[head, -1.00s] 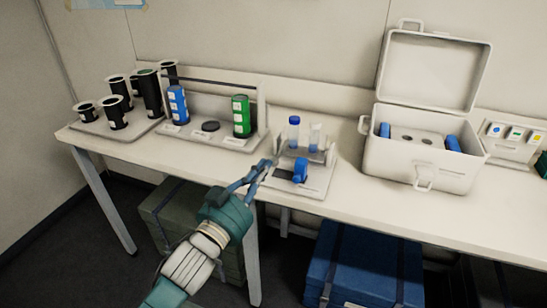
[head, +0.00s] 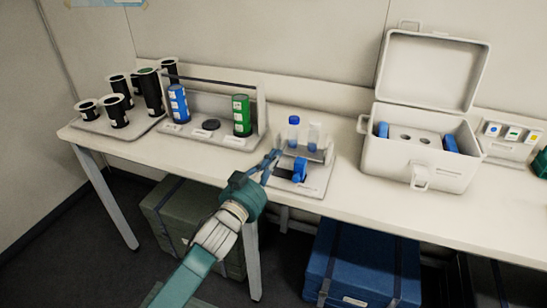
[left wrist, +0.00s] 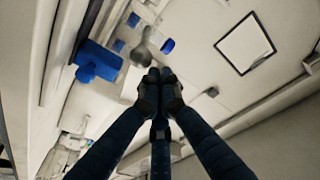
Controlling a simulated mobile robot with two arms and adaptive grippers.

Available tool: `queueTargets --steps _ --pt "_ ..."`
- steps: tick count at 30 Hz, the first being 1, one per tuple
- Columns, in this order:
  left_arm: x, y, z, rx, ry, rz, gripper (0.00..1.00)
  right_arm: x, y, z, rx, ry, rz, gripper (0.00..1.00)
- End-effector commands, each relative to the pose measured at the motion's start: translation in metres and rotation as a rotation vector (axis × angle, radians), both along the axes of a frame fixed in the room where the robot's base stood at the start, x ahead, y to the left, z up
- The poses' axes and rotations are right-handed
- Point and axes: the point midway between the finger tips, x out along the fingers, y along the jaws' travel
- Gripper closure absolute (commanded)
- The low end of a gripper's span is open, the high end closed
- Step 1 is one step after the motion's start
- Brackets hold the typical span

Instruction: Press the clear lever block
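A small white board (head: 312,192) lies near the bench's front edge, with a blue lever-like block (head: 300,170) on its front part. The blue block also shows at the left in the left wrist view (left wrist: 97,62). I see no other lever, and I cannot tell whether this is the one named clear. Behind it a rack (head: 305,154) holds a blue-capped tube (head: 293,131) and a clear tube (head: 314,136). My left gripper (head: 274,157) is just left of the board, apart from the blue block. Its fingertips are together and empty in the left wrist view (left wrist: 160,78). My right gripper is out of view.
An open white case (head: 415,160) stands to the right. A white carrier (head: 240,143) with a blue and a green cylinder and a tray (head: 105,132) of black cylinders stand left. The bench front between board and case is clear.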

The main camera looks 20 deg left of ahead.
Motion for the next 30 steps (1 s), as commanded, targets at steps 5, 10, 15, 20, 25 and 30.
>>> queueTargets --steps 5,10,15,20,25,30 --pt "0.000 0.000 0.000 0.000 0.000 0.000 1.00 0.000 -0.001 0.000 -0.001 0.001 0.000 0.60" --pt "-0.005 0.000 -0.026 -0.002 0.005 0.001 1.00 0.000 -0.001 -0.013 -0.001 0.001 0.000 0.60" --pt "-0.009 0.001 -0.055 -0.003 0.003 0.002 1.00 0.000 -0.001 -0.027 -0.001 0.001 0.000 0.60" --pt "-0.009 0.001 -0.061 -0.001 0.003 0.001 1.00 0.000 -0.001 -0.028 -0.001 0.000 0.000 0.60" --pt "-0.009 0.001 -0.063 0.001 0.009 0.002 1.00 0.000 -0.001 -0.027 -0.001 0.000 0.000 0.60" --pt "-0.009 0.001 -0.062 0.001 0.011 0.003 1.00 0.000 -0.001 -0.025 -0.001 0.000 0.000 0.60"
